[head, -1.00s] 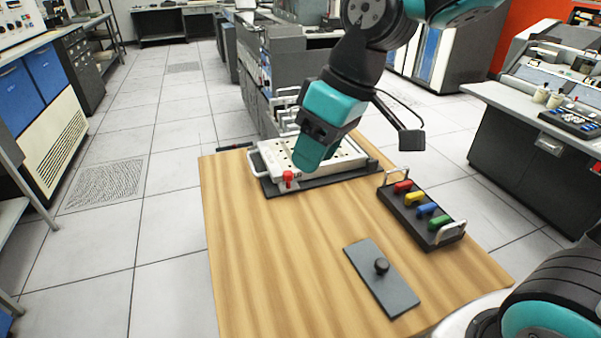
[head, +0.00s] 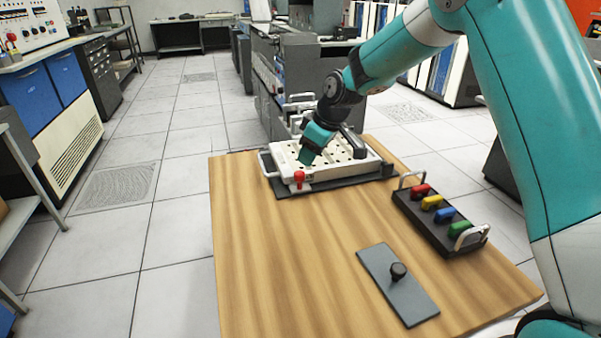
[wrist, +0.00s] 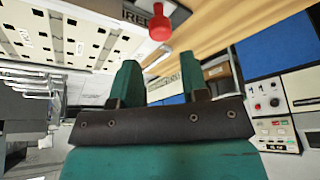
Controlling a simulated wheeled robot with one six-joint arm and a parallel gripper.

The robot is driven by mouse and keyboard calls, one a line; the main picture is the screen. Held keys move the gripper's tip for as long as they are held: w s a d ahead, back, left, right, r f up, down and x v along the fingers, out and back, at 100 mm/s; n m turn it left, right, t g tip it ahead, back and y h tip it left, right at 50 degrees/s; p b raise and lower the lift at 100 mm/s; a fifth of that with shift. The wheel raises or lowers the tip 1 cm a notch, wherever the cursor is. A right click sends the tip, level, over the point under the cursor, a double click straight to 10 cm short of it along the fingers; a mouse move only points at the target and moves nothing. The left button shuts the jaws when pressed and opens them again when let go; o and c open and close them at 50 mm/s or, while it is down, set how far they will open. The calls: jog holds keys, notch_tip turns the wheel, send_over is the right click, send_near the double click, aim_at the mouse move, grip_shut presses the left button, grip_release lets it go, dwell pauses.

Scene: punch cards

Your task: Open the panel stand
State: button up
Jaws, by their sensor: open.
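The panel stand is a dark base (head: 345,187) at the far end of the wooden table, with a white perforated panel (head: 358,168) lying on it. A red knob (head: 299,177) stands at the panel's front left corner. The wrist view shows the panel (wrist: 75,38) at upper left and the red knob (wrist: 160,27) at the top, beside a partly cut-off label. My gripper (head: 306,157) is above the panel's left part, behind the red knob. In the wrist view its two teal fingers (wrist: 158,82) are apart with nothing between them. The head view does not show whether it touches the panel.
A dark block (head: 440,220) with red, yellow, blue and green handles stands at the table's right edge. A grey plate (head: 385,285) with a black knob lies near the front. The table's left and middle wood (head: 270,260) is clear.

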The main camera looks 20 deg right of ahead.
aim_at(300, 173)
jog(key=x, duration=0.7)
jog(key=shift+a+f, duration=0.1)
jog(key=shift+f, duration=0.1)
grip_shut()
